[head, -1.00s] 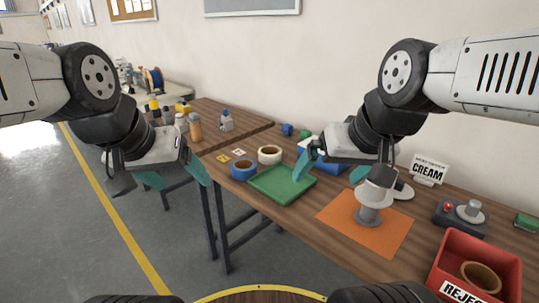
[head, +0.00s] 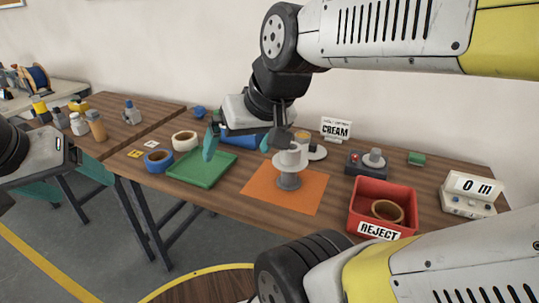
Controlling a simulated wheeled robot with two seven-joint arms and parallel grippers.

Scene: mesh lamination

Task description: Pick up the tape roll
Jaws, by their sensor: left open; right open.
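Several tape rolls are in the head view. A blue-sided roll (head: 158,161) and a cream-white roll (head: 185,140) lie on the table left of and behind a green tray (head: 203,176). A brown roll (head: 387,210) lies inside the red REJECT bin (head: 382,194).
A grey pedestal with a pale top (head: 289,172) stands on an orange mat (head: 262,188), close to my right wrist. A CREAM sign (head: 336,129), a button box (head: 368,164) and a 0 m counter (head: 470,192) stand to the right. Bottles (head: 96,126) stand at the left.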

